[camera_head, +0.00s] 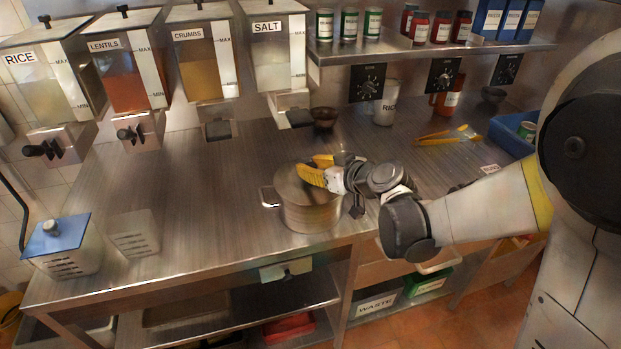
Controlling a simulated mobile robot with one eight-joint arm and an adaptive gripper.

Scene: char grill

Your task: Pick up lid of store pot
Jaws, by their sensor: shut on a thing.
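The store pot (310,217) is a round metal pot with a side handle, standing near the front edge of the steel counter. Its flat metal lid (288,184) shows at the top of the pot. My gripper (312,170), with yellow fingers, is over the middle of the lid and shut on it, most likely by its knob. The fingers hide the knob. I cannot tell whether the lid rests on the rim or is slightly raised.
Dispensers line the back left, with LENTILS (125,85) among them. A clear box with a blue lid (60,235) and a clear measuring container (135,238) stand at the left. Yellow tongs (450,138) lie at the right. The counter (200,190) left of the pot is clear.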

